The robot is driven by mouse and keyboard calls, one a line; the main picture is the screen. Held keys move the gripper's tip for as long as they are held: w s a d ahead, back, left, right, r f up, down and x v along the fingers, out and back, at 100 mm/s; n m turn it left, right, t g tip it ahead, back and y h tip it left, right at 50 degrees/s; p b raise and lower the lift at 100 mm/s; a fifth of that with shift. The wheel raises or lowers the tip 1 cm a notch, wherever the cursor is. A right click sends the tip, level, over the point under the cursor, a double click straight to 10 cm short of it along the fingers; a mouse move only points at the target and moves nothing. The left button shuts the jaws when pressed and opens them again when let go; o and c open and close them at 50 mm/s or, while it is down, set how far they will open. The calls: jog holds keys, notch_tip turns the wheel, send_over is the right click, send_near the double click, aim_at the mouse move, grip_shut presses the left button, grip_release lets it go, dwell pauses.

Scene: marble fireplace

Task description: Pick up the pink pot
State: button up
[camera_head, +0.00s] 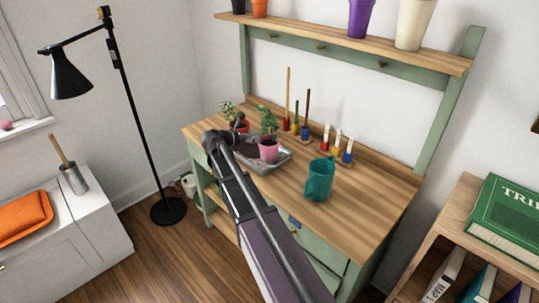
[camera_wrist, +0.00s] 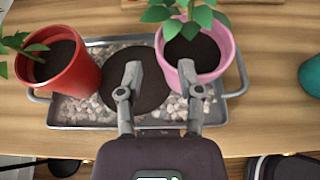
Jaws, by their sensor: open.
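The pink pot (camera_head: 268,155) stands upright in a metal tray on the wooden bench, holding dark soil and a green plant. In the wrist view the pink pot (camera_wrist: 229,53) is at the upper right. My gripper (camera_wrist: 160,72) is open and empty. Its right finger overlaps the pot's near left side in the picture; its left finger appears over dark soil left of the pot. I cannot tell whether the right finger touches the pot. In the head view my arm reaches the tray's left side and its fingers are hard to make out.
The metal tray (camera_wrist: 85,122) holds pebbles and loose soil. A red pot (camera_wrist: 75,85) with a plant leans at its left end. A teal jug (camera_head: 319,180) stands to the right. Several small hand tools stand at the back. A shelf (camera_head: 340,42) with pots hangs above.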

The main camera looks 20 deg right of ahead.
aim_at(268, 138)
jog(key=shift+w+d, duration=0.1)
jog(key=shift+d, duration=0.1)
jog(key=shift+b+x, duration=0.85)
jog(key=shift+x, duration=1.8)
jog(key=shift+r, duration=0.15)
grip_shut()
